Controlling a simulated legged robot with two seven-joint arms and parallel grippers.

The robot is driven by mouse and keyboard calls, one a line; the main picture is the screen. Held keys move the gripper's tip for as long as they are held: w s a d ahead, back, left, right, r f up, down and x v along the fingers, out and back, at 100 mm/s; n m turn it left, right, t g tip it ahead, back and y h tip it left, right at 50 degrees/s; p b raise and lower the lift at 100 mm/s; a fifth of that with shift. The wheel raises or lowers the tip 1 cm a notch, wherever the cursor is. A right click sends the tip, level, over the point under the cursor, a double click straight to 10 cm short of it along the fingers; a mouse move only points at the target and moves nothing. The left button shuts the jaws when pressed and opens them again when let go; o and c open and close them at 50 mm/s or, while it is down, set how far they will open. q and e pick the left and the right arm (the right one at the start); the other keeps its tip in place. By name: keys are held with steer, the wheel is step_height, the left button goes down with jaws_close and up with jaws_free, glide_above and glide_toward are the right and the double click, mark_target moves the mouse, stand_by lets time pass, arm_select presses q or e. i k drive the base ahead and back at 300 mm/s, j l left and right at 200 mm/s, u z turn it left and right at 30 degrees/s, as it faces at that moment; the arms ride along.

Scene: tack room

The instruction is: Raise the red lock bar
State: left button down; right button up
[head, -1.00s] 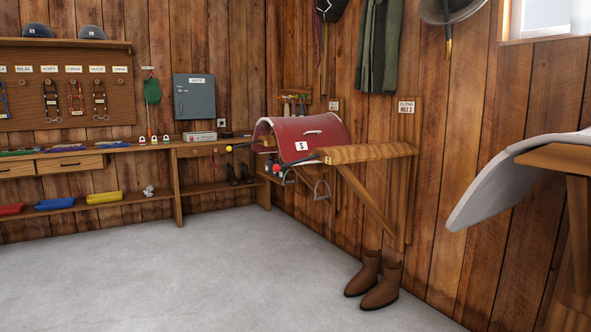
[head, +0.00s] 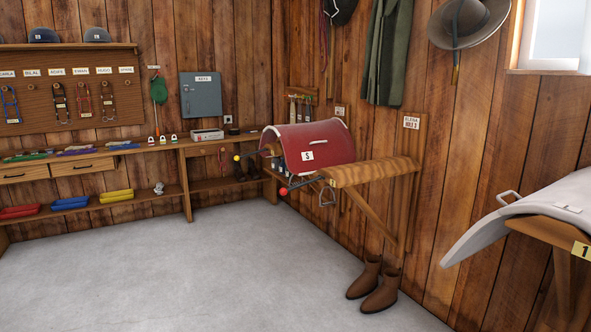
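A dark bar with a red ball knob (head: 283,191) sticks out to the left from the end of the front wooden saddle rack (head: 375,172). The bar lies close to level, its knob a little lower than its rack end. A similar bar with a yellow ball knob (head: 237,157) sticks out from the rack behind, by the red saddle (head: 318,147) marked S. Neither of my grippers is in view, and nothing of mine touches the bars.
Brown boots (head: 375,287) stand on the floor below the front rack. A grey saddle (head: 535,220) on a stand numbered 1 juts in at the right. A workbench (head: 188,180) runs along the back wall. The grey floor (head: 190,270) in front is open.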

mark_target(283, 191)
steer(key=i+j+z, duration=0.25)
steer(key=i, duration=0.4)
steer(key=i+j+z, duration=0.25)
steer(key=i, duration=0.4)
steer(key=i+j+z, duration=0.25)
steer(key=i+j, duration=0.35)
